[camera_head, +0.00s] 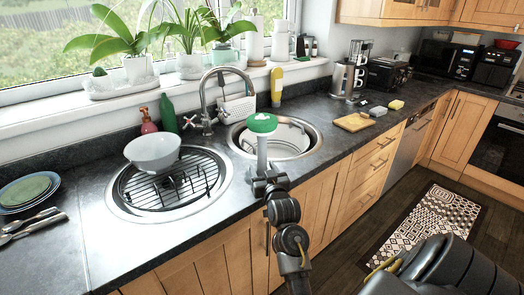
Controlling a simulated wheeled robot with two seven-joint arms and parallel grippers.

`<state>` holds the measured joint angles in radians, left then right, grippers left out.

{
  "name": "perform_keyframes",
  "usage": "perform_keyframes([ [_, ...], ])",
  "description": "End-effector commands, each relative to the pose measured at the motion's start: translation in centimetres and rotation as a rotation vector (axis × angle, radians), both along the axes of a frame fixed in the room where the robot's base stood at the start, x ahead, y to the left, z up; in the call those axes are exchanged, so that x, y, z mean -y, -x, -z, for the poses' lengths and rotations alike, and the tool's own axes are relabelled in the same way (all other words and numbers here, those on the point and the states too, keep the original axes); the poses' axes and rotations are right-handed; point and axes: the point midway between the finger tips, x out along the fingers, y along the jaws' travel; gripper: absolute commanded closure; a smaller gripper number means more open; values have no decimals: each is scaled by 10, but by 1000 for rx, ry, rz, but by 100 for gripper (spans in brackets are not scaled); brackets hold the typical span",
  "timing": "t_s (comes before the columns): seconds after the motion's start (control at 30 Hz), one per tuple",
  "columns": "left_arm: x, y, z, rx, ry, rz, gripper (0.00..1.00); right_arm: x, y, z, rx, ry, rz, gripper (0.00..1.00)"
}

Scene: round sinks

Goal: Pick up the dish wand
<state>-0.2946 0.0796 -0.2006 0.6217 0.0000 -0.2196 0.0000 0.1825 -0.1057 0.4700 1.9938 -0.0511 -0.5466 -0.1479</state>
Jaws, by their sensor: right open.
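The dish wand (263,124) has a green head and a pale handle that points down. It appears upright in front of the round right sink, its head overlapping the sink's bowl in the picture. My right gripper (262,178) is at the lower end of the handle and is open. Its fingers are small and dark, and I cannot tell whether they touch the handle. The handle's lower end is hidden by the gripper. My left gripper is not in view.
The left round sink (117,198) holds a black rack and a pale bowl (153,151). A chrome tap (207,105) rises between the sinks. Plates (27,190) and cutlery lie at far left. A wooden board (353,122) and a sponge (396,104) lie right. The counter's front edge is near my gripper.

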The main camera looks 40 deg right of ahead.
Motion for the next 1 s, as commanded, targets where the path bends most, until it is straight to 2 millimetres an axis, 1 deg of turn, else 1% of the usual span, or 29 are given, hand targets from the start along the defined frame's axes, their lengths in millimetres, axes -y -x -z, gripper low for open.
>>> perform_keyframes([
  [0.03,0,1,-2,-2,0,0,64,3,-6,0,-1,0,0,46],
  [0.13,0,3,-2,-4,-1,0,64,5,-11,1,-1,1,-1,46],
  [0.37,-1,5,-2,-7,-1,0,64,5,-12,1,0,1,-1,46],
  [0.47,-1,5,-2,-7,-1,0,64,5,-12,1,0,1,-1,58],
  [0.73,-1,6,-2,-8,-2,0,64,5,-12,1,-1,1,-1,93],
  [0.77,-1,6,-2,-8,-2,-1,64,5,-12,0,1,1,0,94],
  [1.0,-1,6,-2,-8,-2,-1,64,5,-12,-3,1,2,0,94],
])
